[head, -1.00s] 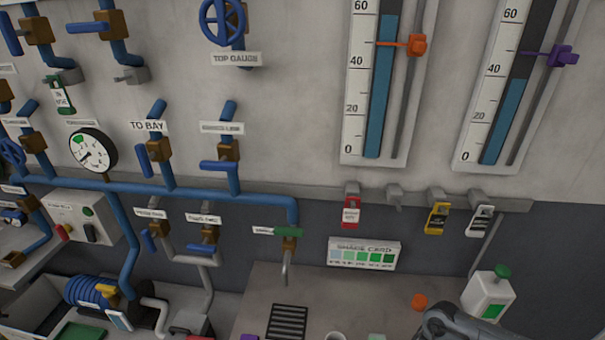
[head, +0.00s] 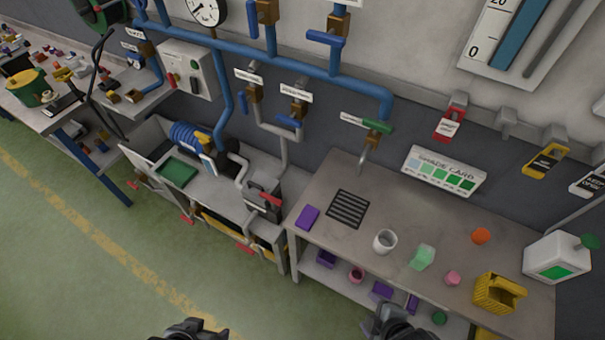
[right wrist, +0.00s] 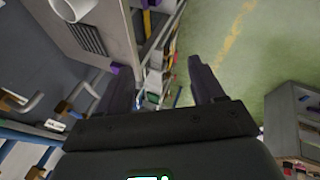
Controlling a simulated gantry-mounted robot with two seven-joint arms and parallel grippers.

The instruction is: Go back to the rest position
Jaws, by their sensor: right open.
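My right gripper (head: 392,320) shows at the bottom edge of the head view, in front of the bench's lower shelf. In the right wrist view its two dark fingers (right wrist: 160,68) are spread apart with nothing between them. My left gripper (head: 190,330) is a dark shape at the bottom edge of the head view, over the green floor. Its fingertips are cut off, so I cannot tell its opening. Neither gripper is seen touching anything.
A grey bench (head: 330,245) carries a white mug (head: 384,241), a yellow basket (head: 498,293) and a white dispenser (head: 556,258). Blue pipes with valves (head: 290,55) run along the wall behind. Open green floor (head: 90,270) lies at the left.

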